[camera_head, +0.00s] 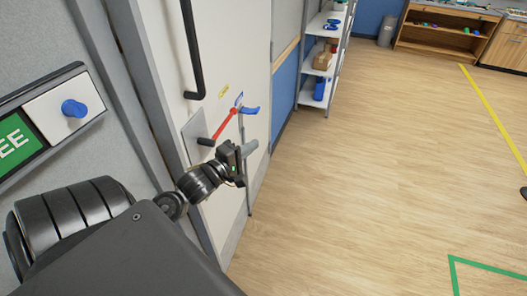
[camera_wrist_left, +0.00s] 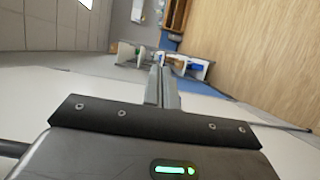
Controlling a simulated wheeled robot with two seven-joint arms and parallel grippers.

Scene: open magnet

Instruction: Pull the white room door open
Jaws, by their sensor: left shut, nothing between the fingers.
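The white door (camera_head: 235,80) stands along the left of the head view and looks closed in its grey frame. It carries a long black upright bar handle (camera_head: 192,50) and, below it, a metal plate (camera_head: 195,132) with a short black lever (camera_head: 206,142). A red bar (camera_head: 224,126) slants from the plate to a blue lever (camera_head: 248,110). My left gripper (camera_head: 249,148) is beside the door, just below the blue lever, shut and empty. My right gripper is out of view.
A wall panel with a blue knob (camera_head: 74,108) and green sign (camera_head: 18,145) is at the left. A shelf unit (camera_head: 322,62) stands beyond the door.

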